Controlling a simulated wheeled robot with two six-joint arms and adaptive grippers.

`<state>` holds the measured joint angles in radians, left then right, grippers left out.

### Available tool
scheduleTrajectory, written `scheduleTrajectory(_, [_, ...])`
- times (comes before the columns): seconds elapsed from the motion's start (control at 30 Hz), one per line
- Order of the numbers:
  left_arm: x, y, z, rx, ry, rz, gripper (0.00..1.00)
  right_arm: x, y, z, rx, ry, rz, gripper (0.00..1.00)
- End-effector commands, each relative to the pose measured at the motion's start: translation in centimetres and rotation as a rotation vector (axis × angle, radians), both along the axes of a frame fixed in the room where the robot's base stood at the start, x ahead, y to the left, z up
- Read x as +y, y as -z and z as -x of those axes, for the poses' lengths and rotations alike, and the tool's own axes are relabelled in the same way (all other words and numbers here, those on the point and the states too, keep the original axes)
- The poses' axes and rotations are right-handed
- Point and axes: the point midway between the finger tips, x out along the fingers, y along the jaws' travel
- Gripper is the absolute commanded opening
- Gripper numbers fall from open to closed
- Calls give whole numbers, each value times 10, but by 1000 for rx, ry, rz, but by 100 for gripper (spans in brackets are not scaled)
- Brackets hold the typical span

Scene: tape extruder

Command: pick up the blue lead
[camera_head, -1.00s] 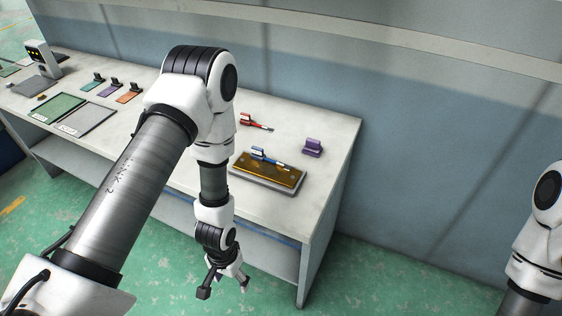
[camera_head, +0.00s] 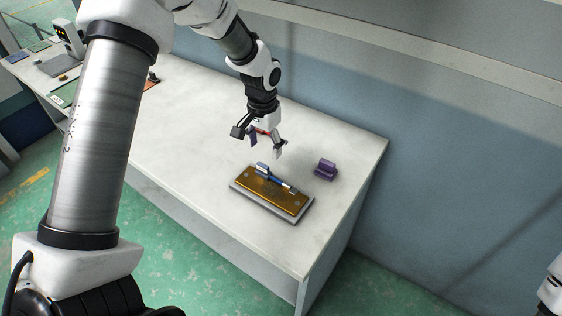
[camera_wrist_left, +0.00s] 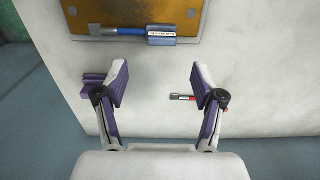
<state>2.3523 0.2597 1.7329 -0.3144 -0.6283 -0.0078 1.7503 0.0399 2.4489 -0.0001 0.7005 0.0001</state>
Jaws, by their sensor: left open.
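The blue lead (camera_head: 276,178), with a silver tip, lies on the gold-topped plate (camera_head: 265,198) near the right end of the table. In the left wrist view the blue lead (camera_wrist_left: 136,33) lies along the near edge of the gold plate (camera_wrist_left: 190,13), beyond the fingertips. My left gripper (camera_head: 260,143) is open and empty, above the table and just behind the plate in the head view. Its spread fingers also show in the left wrist view (camera_wrist_left: 164,82), apart from the lead. My right gripper is out of view.
A purple block (camera_head: 326,169) stands right of the plate. A red lead (camera_wrist_left: 183,98) lies by a finger in the wrist view; in the head view my gripper mostly hides it. The blue-grey wall rises behind the table. The table's middle is clear.

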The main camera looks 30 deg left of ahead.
Motion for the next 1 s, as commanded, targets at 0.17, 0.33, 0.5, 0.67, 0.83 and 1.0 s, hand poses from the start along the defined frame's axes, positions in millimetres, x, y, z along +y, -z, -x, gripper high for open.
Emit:
scheduleTrajectory(0.17, [1, 20, 0, 0, -1, 0, 69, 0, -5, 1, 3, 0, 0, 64])
scheduleTrajectory(0.33, [3, 45, 4, 2, -1, 0, 69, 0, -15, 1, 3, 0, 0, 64])
scheduleTrajectory(0.5, [3, 72, 5, -1, 0, 1, 69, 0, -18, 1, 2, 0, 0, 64])
scheduleTrajectory(0.67, [3, 75, 4, -3, 0, 1, 69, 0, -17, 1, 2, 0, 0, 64])
scheduleTrajectory(0.83, [3, 74, 4, -3, 0, 1, 26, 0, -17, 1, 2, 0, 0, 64])
scheduleTrajectory(1.0, [3, 74, 4, -3, 0, 1, 3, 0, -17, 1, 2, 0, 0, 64])
